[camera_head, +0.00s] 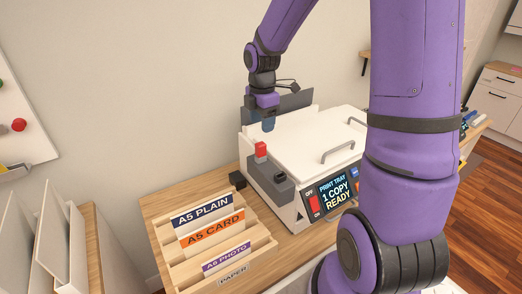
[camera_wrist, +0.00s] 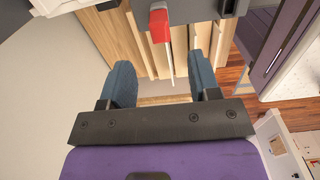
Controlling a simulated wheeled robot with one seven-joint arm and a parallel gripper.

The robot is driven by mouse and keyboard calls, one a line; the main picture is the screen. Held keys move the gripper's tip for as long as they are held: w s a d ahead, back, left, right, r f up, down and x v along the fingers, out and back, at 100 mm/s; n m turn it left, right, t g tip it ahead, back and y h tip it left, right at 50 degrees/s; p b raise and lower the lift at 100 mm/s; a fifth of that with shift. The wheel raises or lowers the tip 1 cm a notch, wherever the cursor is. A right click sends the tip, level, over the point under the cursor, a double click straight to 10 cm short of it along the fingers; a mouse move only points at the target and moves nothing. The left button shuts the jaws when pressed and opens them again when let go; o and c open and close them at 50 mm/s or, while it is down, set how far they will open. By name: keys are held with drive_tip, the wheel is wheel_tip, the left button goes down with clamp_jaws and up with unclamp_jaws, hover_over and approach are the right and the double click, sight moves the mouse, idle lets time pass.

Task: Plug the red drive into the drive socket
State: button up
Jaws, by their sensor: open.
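The red drive (camera_head: 261,149) stands upright on the dark grey block (camera_head: 283,190) at the left front of the white printer. In the wrist view the red drive (camera_wrist: 160,24) shows near the top edge, with a pale strip along it, beside the grey block (camera_wrist: 202,8). I cannot tell whether it sits in a socket; no socket opening is clearly visible. My gripper (camera_head: 268,124) is just above and slightly behind the drive in the head view. Its two blue fingers are apart and empty in the wrist view (camera_wrist: 163,78), with the drive beyond them, not between them.
The white printer (camera_head: 308,143) has a lid handle and a screen (camera_head: 335,192) reading "PRINT TRAY 1 COPY READY". A wooden paper rack (camera_head: 256,233) with labelled dividers stands in front at left. A small black box (camera_head: 237,180) sits beside the printer. My arm hides the printer's right side.

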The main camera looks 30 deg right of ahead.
sight(262, 143)
wheel_tip(262, 143, down, 10)
drive_tip(key=shift+w+f, duration=0.1)
drive_tip(key=shift+f, duration=0.1)
idle(0.4)
drive_tip(key=c, duration=1)
